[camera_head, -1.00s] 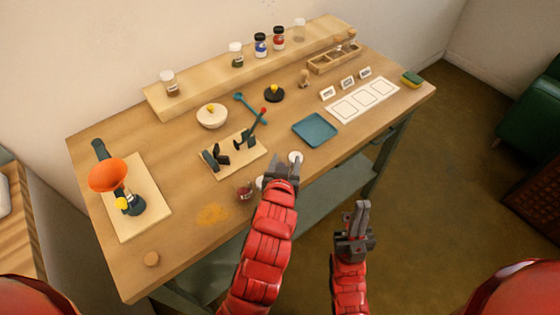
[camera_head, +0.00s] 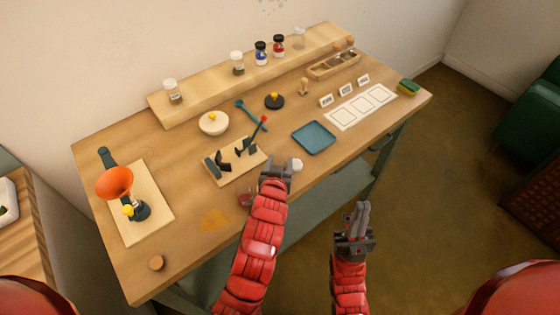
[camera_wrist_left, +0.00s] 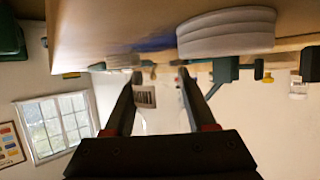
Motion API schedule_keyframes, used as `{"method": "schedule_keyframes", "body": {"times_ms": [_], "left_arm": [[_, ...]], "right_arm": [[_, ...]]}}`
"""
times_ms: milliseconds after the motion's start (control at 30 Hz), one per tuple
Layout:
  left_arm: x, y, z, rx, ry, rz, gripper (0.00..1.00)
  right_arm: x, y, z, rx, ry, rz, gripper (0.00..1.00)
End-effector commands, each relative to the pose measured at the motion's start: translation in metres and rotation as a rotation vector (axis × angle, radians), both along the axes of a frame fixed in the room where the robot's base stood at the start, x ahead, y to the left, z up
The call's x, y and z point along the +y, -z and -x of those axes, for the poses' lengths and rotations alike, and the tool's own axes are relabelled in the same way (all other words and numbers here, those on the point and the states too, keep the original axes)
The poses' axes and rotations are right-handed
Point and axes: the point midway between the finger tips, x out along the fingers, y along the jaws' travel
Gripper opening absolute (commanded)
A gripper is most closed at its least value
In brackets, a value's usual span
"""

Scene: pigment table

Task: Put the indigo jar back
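A jar with blue contents and a dark lid (camera_head: 261,53) stands upright on the raised wooden shelf at the back. It is the only blue jar I can make out. My left gripper (camera_head: 276,163) is over the front edge, beside a white round lid-like piece (camera_head: 297,165). A pale ridged disc (camera_wrist_left: 228,34) and a blue patch show close by there. My right gripper (camera_head: 362,213) looks shut and empty, off the table's front.
Several other jars share the shelf (camera_head: 205,93). Orange powder (camera_head: 214,217) lies near the front.

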Motion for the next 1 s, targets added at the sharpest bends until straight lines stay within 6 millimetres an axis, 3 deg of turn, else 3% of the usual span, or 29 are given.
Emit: {"method": "schedule_keyframes", "body": {"times_ms": [33,167,567,900,1000], "left_arm": [[0.000,0.001,0.000,0.000,0.000,0.000,0.63],[0.000,0.000,0.000,0.000,0.000,0.000,0.86],[0.000,-0.003,0.003,-0.001,0.001,0.001,0.86],[0.008,-0.021,0.055,0.000,0.003,0.001,0.86],[0.011,-0.037,0.079,0.003,0.005,0.000,0.86]], "right_arm": [[0.000,0.000,0.000,0.000,0.000,0.000,0.00],[0.000,0.000,0.000,0.000,0.000,0.000,0.00],[0.000,0.000,0.000,0.000,0.000,0.000,0.00],[0.000,0.015,0.000,0.000,0.000,0.000,0.00],[0.000,0.002,0.000,0.000,0.000,0.000,0.00]]}}
